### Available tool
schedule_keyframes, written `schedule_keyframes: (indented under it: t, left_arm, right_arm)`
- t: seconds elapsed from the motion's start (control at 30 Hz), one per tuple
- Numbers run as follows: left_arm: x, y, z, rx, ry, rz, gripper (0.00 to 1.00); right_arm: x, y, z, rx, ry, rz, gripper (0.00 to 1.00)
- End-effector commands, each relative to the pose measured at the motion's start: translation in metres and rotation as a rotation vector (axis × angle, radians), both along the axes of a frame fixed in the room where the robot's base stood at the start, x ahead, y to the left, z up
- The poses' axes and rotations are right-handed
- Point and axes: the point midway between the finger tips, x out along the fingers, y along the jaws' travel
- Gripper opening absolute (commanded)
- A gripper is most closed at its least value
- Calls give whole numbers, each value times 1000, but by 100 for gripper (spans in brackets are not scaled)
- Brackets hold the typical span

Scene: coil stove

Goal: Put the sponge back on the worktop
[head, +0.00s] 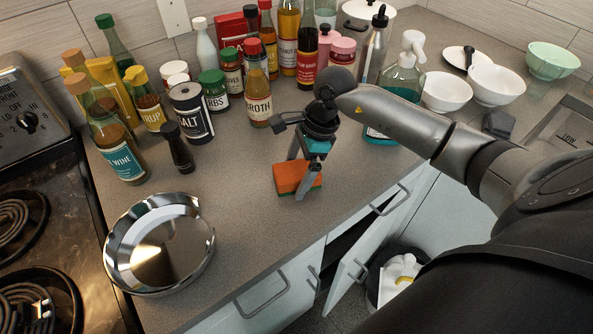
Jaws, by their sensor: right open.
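An orange sponge (288,178) with a dark green underside lies on the grey worktop (245,220), a little back from the front edge. My right gripper (301,180) points down at the sponge. Its jaws are open, with one finger in front of the sponge and the other behind its left part. I cannot tell whether the fingers touch it. My left gripper is not in view.
A shiny metal bowl (160,243) stands at the left by the coil stove (40,260). Several bottles and jars crowd the back, with a broth bottle (257,95) nearest the gripper. A cupboard door (372,255) below hangs open over a bin (385,280).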

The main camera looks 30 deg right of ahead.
Motion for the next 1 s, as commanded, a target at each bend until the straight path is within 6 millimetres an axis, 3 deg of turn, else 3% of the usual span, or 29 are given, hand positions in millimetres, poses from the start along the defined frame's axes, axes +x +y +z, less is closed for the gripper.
schedule_keyframes:
  t: [0.17,0.5,0.7,1.0]
  left_arm:
    - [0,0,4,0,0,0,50]
    - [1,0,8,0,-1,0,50]
    - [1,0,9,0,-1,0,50]
    - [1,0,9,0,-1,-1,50]
  right_arm:
    - [0,-3,10,-2,-2,-1,100]
    - [-6,-24,78,-2,-4,-2,100]
    - [-9,-32,108,-2,-2,-1,100]
    - [-11,-35,118,0,0,-1,100]
